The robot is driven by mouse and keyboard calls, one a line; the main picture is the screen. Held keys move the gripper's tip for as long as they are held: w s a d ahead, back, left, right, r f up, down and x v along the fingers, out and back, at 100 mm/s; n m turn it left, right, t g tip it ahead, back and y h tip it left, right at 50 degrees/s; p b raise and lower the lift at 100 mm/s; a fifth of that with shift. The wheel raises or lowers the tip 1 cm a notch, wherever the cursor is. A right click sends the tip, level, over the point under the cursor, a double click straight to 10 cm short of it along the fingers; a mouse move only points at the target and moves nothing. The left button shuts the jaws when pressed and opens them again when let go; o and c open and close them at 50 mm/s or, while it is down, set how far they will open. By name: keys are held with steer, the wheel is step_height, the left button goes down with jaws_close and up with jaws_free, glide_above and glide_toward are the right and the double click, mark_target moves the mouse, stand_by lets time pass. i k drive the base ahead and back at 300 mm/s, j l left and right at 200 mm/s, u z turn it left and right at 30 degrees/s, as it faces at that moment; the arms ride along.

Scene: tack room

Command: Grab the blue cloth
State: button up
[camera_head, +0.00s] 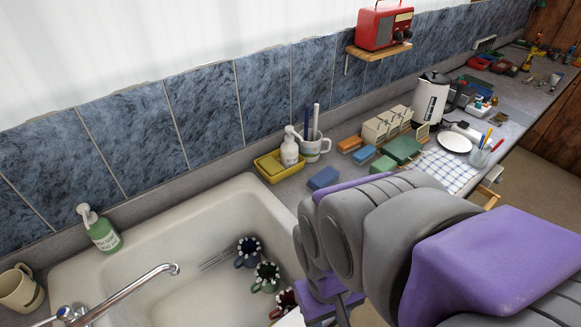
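A small dark blue folded piece (323,178), which looks like the blue cloth, lies on the counter just right of the sink's back corner. A lighter blue block (364,155) lies further right; I cannot tell whether it is cloth or sponge. A blue-and-white checked cloth (449,172) lies flat near the counter's front edge, partly under a white plate (455,143). My grey and purple arm fills the lower right, in front of the counter and right part of the sink. Its end (325,295) is low over the sink's right side; no fingertips can be made out.
The white sink (150,240) holds several dark mugs (266,277) and a fork. A yellow tray (270,166) with a soap bottle, a mug of pens (313,147), orange and green blocks and a kettle (430,98) stand along the counter. A tap (130,295) reaches over the sink.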

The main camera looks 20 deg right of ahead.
mark_target(329, 176)
steer(key=z, duration=0.6)
steer(key=i+l+u, duration=0.15)
steer(key=l, duration=0.3)
steer(key=l+u, duration=0.15)
steer(key=l, duration=0.25)
steer(key=u, duration=1.3)
steer(key=i+l, duration=0.05)
steer(key=l, duration=0.05)
